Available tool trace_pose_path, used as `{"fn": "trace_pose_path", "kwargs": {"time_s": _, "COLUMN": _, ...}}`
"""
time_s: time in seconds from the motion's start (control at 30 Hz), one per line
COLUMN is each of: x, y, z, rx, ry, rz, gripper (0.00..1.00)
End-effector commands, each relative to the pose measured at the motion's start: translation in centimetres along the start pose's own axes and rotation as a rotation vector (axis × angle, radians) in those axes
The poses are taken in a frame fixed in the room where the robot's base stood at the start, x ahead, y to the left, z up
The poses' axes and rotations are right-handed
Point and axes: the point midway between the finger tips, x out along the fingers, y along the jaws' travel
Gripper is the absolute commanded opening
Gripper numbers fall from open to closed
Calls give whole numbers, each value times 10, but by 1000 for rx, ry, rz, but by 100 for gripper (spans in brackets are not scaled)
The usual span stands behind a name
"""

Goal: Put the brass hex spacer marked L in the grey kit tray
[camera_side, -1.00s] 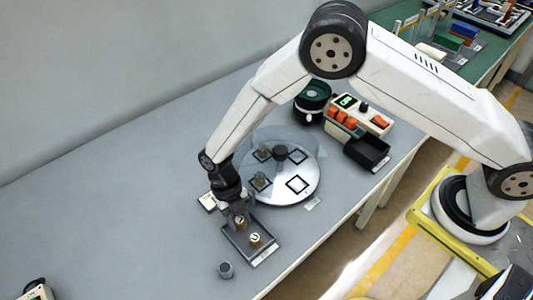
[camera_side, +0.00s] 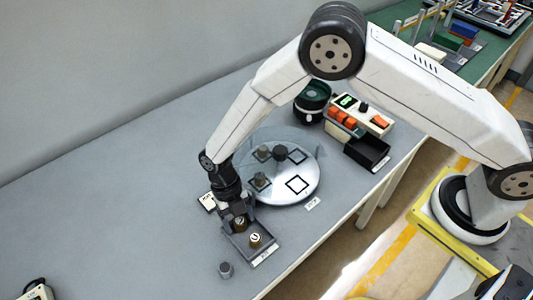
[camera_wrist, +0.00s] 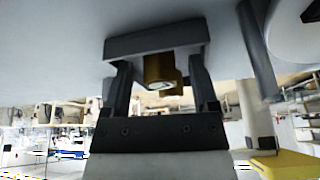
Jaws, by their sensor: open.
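The grey kit tray (camera_side: 236,245) lies on the bench, with a white label on its front edge. Two brass spacers stand upright in it. The rear brass spacer (camera_side: 240,223) is at my gripper (camera_side: 237,226); the front brass spacer (camera_side: 256,240) stands apart, with a pale marked top. I cannot read the letters on either one. In the wrist view, my gripper (camera_wrist: 160,72) is open, its fingers on either side of a brass spacer (camera_wrist: 157,68) with gaps visible. The tray (camera_wrist: 150,42) shows behind it, and another brass piece partly overlaps it.
A round turntable (camera_side: 300,199) with black square outlines and darker spacers stands behind the tray. A control box (camera_side: 372,122) and black bin (camera_side: 367,152) are at the back right. The bench's left side is mostly clear.

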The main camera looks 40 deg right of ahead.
Motion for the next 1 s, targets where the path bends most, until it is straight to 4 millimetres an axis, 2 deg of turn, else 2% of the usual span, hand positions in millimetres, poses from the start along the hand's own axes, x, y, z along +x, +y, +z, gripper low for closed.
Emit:
{"fn": "trace_pose_path", "kwargs": {"time_s": 0.27, "x": -24, "y": 0, "z": 0, "rx": 0, "ry": -2, "rz": 2, "gripper": 76}}
{"fn": "trace_pose_path", "kwargs": {"time_s": 0.7, "x": -94, "y": 0, "z": 0, "rx": 0, "ry": -2, "rz": 3, "gripper": 76}}
{"fn": "trace_pose_path", "kwargs": {"time_s": 1.0, "x": -119, "y": 0, "z": 0, "rx": 0, "ry": 0, "rz": 1, "gripper": 76}}
